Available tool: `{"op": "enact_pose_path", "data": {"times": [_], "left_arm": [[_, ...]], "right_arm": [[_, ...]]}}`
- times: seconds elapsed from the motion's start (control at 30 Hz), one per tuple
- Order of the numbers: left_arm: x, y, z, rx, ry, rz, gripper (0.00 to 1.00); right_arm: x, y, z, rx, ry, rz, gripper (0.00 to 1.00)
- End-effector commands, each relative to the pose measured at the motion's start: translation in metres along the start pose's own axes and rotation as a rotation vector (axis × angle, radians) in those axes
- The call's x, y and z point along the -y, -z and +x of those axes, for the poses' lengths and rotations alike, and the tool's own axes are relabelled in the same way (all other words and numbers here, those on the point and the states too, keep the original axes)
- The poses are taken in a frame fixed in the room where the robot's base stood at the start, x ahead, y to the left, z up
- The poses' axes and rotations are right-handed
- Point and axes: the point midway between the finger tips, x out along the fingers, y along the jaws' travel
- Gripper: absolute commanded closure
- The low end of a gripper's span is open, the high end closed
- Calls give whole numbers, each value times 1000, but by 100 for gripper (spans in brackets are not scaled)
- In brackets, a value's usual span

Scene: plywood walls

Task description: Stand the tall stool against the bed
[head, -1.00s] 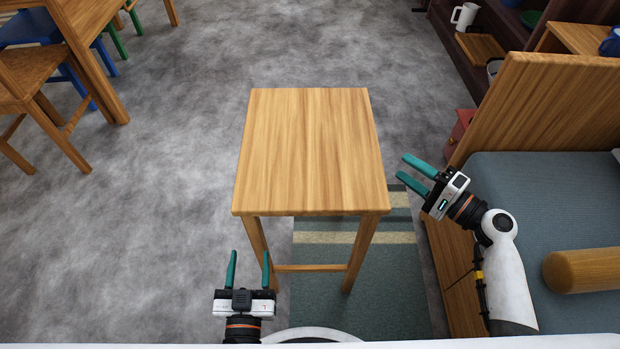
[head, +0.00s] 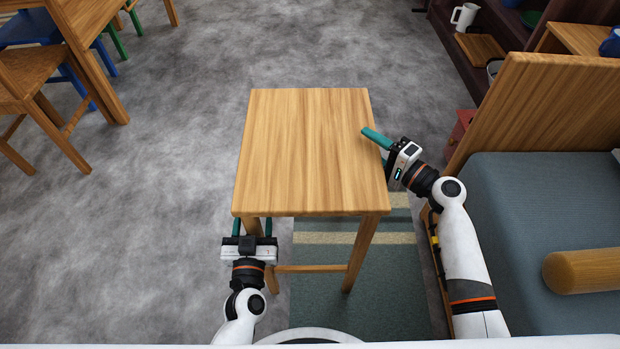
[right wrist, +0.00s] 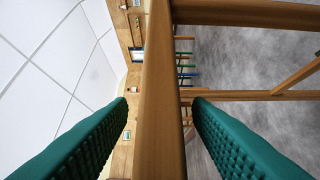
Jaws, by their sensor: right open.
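The tall stool (head: 310,150) stands upright in front of me in the head view, its square wooden top facing up. The bed (head: 550,220), with a blue-grey mattress and a wooden end board, is to its right, with a gap between them. My right gripper (head: 374,149) is open at the stool's right edge, one finger above the top and the other mostly hidden. In the right wrist view the seat edge (right wrist: 160,110) lies between the two teal fingers. My left gripper (head: 254,226) is at the stool's near left edge, fingers apart, tips hidden under the top.
A striped rug (head: 350,290) lies under the near part of the stool. A wooden chair (head: 40,90) and table are at the upper left. A shelf with a white mug (head: 464,16) is at the upper right. Grey floor left of the stool is clear.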

Motion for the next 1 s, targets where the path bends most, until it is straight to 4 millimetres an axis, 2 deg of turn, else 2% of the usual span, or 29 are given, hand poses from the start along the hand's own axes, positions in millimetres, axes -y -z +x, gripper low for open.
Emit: {"op": "enact_pose_path", "data": {"times": [0.03, 0.07, 0.3, 0.37, 1.0], "left_arm": [[0, 0, 0, 0, 0, 0, 47], [0, 0, 0, 0, 0, 0, 52], [0, 0, 0, 0, 0, 0, 91], [0, 0, 0, 0, 0, 0, 100], [-1, 0, 0, 0, -1, 0, 100]], "right_arm": [[0, 0, 0, 0, 0, 0, 55], [0, 0, 0, 0, 0, 0, 59], [0, 0, 0, 0, 0, 0, 99], [0, 0, 0, 0, 0, 0, 100], [0, 0, -1, 0, 1, 0, 100]]}}
